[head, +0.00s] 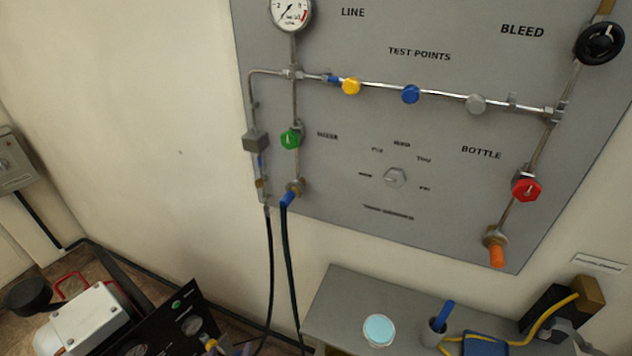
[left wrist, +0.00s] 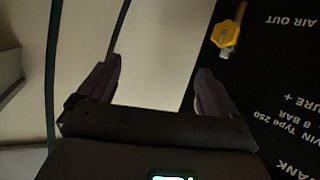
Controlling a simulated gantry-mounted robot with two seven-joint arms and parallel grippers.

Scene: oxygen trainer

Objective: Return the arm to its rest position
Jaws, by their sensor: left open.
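My left gripper (left wrist: 158,66) is open in the left wrist view, with two dark fingers spread apart and nothing between them. A plain pale surface shows behind the gap. A black panel (left wrist: 285,62) with white lettering and a yellow valve knob (left wrist: 230,30) is to the right of the fingers. In the head view, only a small dark part that may be my left gripper shows at the bottom edge, beside the black panel (head: 150,325); its jaws are not clear there. My right gripper is in neither view.
A grey wall panel (head: 330,170) carries pipes, a gauge (head: 290,12), a green valve (head: 290,138) and a red valve (head: 526,188). Dark hoses (head: 287,260) hang from it. A grey shelf (head: 335,305) at bottom right holds a cyan-topped round item (head: 378,330) and a cup (head: 434,331).

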